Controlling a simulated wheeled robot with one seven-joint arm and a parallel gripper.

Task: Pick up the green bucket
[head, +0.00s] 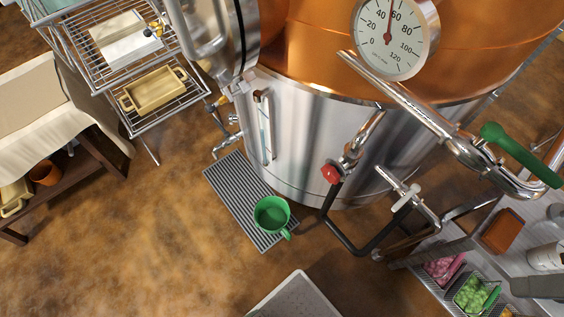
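The green bucket (258,222) stands upright at the near right end of a grey floor grate (232,190), in front of a large steel and copper tank. Its open top faces up, and I see only green inside. A handle shows at its lower right side. My gripper is not in view, and nothing is touching the bucket from above.
The tank (310,140) rises behind the bucket, with a red-knobbed valve (331,174) and pipes to the right. A wire rack (165,112) and a cloth-covered table (45,100) stand left. Brown floor (140,235) is open left of the grate.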

